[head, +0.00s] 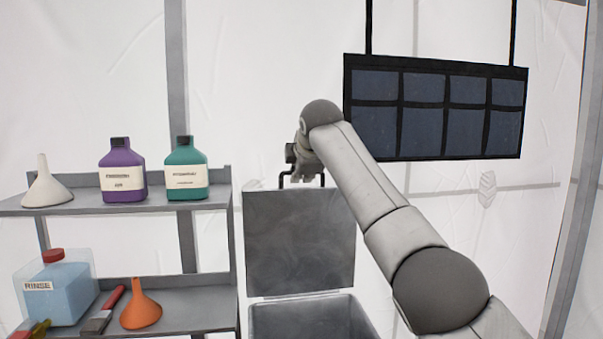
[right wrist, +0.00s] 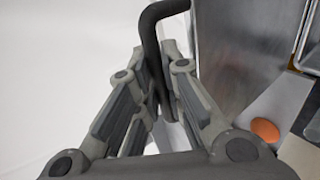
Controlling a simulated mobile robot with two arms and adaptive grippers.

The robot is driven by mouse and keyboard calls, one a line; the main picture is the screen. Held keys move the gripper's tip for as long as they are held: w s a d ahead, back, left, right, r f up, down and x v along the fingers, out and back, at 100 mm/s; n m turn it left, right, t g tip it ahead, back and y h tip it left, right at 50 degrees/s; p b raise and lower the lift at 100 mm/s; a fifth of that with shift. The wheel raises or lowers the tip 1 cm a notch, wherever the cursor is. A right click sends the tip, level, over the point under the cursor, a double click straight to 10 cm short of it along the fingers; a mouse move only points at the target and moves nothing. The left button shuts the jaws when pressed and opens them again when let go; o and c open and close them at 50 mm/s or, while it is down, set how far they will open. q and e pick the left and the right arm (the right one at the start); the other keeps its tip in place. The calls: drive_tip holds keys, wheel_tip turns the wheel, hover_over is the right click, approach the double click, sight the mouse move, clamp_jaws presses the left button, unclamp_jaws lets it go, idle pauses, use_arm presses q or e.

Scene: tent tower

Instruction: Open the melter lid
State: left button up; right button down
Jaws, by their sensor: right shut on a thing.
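The melter is a grey metal box (head: 310,301) at the bottom centre of the head view. Its lid (head: 299,245) stands raised, roughly upright, at the back of the box, and the box's mouth is uncovered. A dark bar handle (head: 284,181) sits on the lid's top edge. My right gripper (head: 306,177) is at this handle, above the lid. In the right wrist view its fingers (right wrist: 163,98) are closed around the dark handle (right wrist: 151,35), and the grey lid (right wrist: 232,45) is to the right. My left gripper is not in view.
A grey shelf (head: 100,207) at left holds a white funnel (head: 46,186), a purple bottle (head: 122,172), a green bottle (head: 185,172), a rinse container (head: 65,292) and an orange funnel (head: 141,308). A dark panel (head: 435,108) hangs at upper right. White tent walls stand behind.

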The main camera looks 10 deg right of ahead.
drive_tip(key=c, duration=1.5)
unclamp_jaws()
drive_tip(key=shift+w+f, duration=0.1)
drive_tip(key=shift+f, duration=0.05)
drive_tip(key=shift+s, duration=0.2)
drive_tip(key=v, duration=1.2)
drive_tip(key=shift+w, duration=0.1)
